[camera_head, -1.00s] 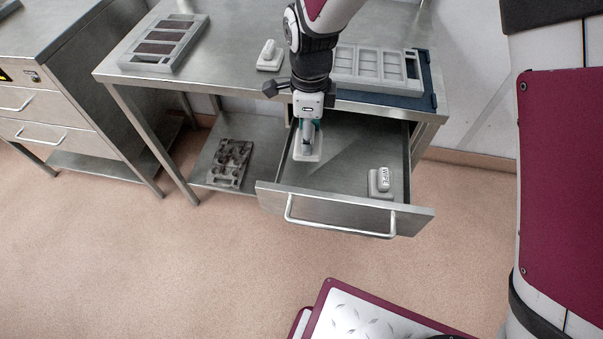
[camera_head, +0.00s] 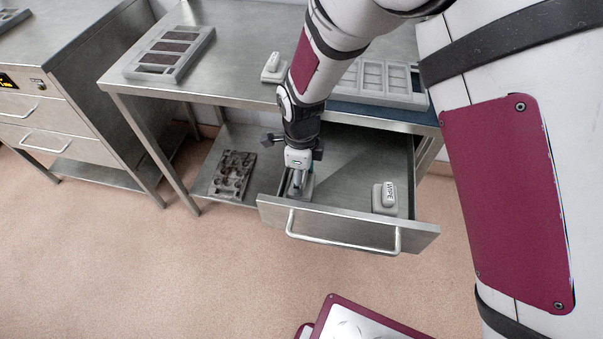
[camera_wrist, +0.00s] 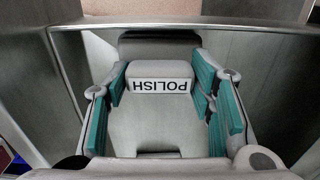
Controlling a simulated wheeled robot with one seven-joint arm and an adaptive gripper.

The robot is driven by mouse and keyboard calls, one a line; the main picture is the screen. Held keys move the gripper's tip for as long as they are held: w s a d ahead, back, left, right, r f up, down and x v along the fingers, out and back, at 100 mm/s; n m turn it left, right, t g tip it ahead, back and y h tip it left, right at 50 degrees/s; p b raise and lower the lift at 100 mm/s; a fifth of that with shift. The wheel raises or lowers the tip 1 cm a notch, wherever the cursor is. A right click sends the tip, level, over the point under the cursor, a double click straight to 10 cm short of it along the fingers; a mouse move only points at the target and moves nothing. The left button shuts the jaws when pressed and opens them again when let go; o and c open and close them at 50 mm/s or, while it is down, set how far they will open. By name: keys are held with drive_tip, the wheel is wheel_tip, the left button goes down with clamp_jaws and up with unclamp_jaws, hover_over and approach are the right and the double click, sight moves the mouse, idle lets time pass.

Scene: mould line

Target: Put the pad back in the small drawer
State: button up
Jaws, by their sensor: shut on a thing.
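The small drawer (camera_head: 345,224) under the steel table is pulled open. My gripper (camera_head: 299,182) is inside the drawer's left front part, pointing down. It is shut on a grey pad (camera_wrist: 160,132) whose handle is labelled POLISH. In the wrist view the teal fingers grip the handle from both sides, and the drawer's front wall (camera_wrist: 240,21) lies just beyond the pad. The pad is low in the drawer; whether it touches the floor I cannot tell. A second pad (camera_head: 384,197), labelled WIPE, sits in the drawer's right front part.
Another grey pad (camera_head: 275,68) stands on the tabletop (camera_head: 230,70). A divided tray (camera_head: 170,52) lies at the left, a pale compartment tray (camera_head: 380,82) at the right. A dark mould block (camera_head: 233,174) lies on the lower shelf. The drawer floor between both pads is clear.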

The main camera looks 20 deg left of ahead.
drive_tip(key=shift+f, duration=0.15)
drive_tip(key=o, duration=1)
drive_tip(key=shift+o, duration=0.2)
wheel_tip(320, 180, up, 12)
drive_tip(key=shift+r, duration=0.2)
